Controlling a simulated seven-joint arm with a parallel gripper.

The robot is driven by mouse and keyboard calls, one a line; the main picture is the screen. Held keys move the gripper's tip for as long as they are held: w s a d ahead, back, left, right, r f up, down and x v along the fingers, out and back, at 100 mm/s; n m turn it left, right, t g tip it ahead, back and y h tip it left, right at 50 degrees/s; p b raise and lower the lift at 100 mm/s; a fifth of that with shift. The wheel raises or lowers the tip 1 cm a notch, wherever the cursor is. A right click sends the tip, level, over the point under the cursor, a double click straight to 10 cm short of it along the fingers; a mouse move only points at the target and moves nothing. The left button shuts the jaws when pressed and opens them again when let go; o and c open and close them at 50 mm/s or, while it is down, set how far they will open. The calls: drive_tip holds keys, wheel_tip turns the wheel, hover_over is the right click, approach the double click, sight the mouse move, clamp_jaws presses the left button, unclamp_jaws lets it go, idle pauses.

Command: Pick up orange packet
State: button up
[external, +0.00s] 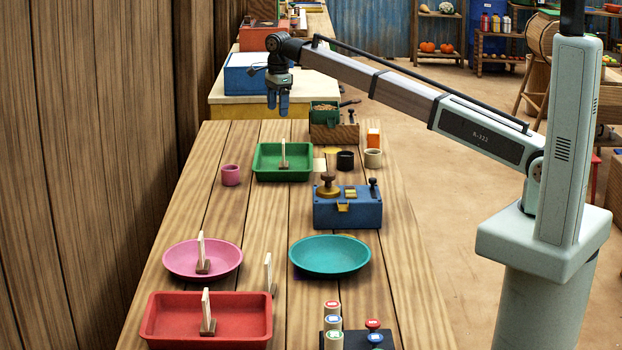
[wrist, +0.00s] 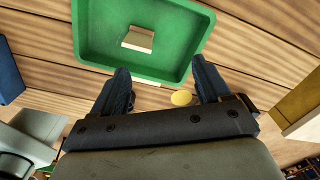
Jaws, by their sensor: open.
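The orange packet (external: 374,138) stands upright on the wooden table, near its far right edge, beside a wooden box. I cannot make it out in the wrist view. My gripper (external: 278,105) hangs in the air over the far part of the table, fingers pointing down, to the left of the packet and apart from it. In the wrist view my gripper (wrist: 160,70) is open, with nothing held between its fingers.
A green tray (external: 259,163) with a card in a stand lies below my gripper; it also fills the top of the wrist view (wrist: 90,35). A yellow disc (wrist: 181,98) shows between the fingers. Black (external: 345,160) and beige (external: 373,158) cups stand near the packet.

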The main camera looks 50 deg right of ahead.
drive_tip(key=s+d+m, duration=0.2)
drive_tip(key=d, duration=1.3)
drive_tip(key=n, duration=1.3)
hover_over(374, 131)
drive_tip(key=f, duration=1)
drive_tip(key=shift+w+d+f, duration=0.1)
drive_tip(key=shift+d, duration=0.3)
drive_tip(key=shift+a+f, duration=0.2)
drive_tip(key=shift+f, duration=1.1)
drive_tip(key=shift+a+f, duration=0.2)
drive_tip(key=shift+f, duration=1.1)
drive_tip(key=shift+c, duration=0.3)
drive_tip(key=c, duration=1.1)
